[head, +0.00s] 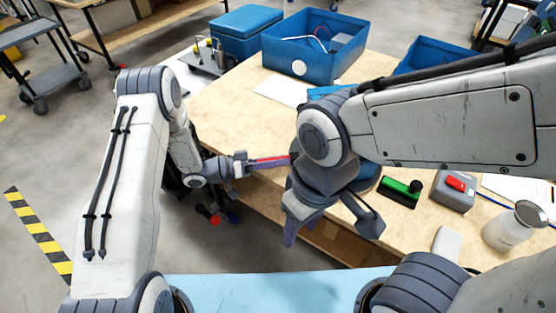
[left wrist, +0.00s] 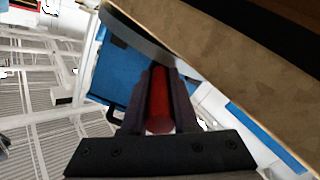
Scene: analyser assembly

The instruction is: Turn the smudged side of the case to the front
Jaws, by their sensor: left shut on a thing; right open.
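My left gripper (head: 268,162) is shut on a red rod-like handle (left wrist: 160,100), which lies between its fingers in the left wrist view. In the head view it is at the table's left front edge, close to my right gripper. My right gripper (head: 332,218) is open and empty, pointing down over the table's front edge. No case with a smudged side can be made out clearly. A blue object (head: 369,173) shows partly behind my right wrist, which hides most of it; I cannot tell whether it is the case.
The wooden table (head: 225,112) carries an open blue bin (head: 298,68), a green-topped block (head: 400,190), a grey box with a red button (head: 454,190) and a white jar (head: 505,232). A closed blue box (head: 245,30) stands behind. The table's left part is clear.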

